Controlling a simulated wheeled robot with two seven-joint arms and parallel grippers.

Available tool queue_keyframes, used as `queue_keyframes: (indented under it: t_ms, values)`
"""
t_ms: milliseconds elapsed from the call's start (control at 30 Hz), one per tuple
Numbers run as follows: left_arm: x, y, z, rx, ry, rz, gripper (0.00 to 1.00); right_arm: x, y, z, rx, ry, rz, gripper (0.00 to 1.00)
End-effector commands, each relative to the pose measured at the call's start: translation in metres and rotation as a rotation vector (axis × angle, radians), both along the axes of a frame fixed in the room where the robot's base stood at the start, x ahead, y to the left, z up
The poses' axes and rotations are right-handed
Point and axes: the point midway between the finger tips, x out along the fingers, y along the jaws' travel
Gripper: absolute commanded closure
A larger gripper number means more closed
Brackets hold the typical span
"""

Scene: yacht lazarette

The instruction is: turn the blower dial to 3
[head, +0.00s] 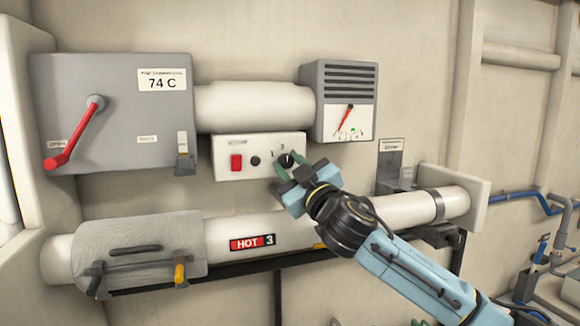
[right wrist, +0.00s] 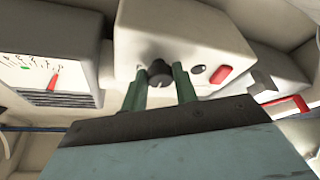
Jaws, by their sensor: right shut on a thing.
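The blower dial (head: 287,158) is a small black knob on the right part of a white control panel (head: 218,160). Its white mark points roughly upward, near the 2. In the right wrist view the dark knob (right wrist: 159,74) sits between the two fingertips (right wrist: 158,82). My left gripper is not in view.
A red switch (head: 236,162) and a black button (head: 255,161) share the panel. A grey box with a red lever (head: 76,133) is at left, a gauge box (head: 345,72) at upper right. A white pipe marked HOT 3 (head: 300,227) runs below my right gripper.

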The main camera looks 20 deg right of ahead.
Motion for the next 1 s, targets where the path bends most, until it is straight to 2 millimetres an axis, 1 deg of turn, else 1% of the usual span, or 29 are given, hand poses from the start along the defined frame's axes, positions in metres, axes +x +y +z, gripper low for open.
queue_keyframes:
  t_ms: [267, 467, 800, 1000]
  values:
    - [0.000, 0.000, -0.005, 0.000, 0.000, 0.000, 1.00, 0.000, 0.000, -0.002, 0.029, 0.001, 0.000, 0.94]
    - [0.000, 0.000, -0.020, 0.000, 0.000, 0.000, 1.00, 0.000, 0.002, -0.004, 0.125, 0.004, 0.002, 0.94]
    - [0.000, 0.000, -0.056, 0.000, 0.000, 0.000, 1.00, 0.000, 0.005, -0.007, 0.423, 0.018, 0.004, 0.94]
    - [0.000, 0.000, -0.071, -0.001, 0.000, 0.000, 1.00, 0.000, 0.006, -0.005, 0.612, 0.024, 0.004, 0.94]
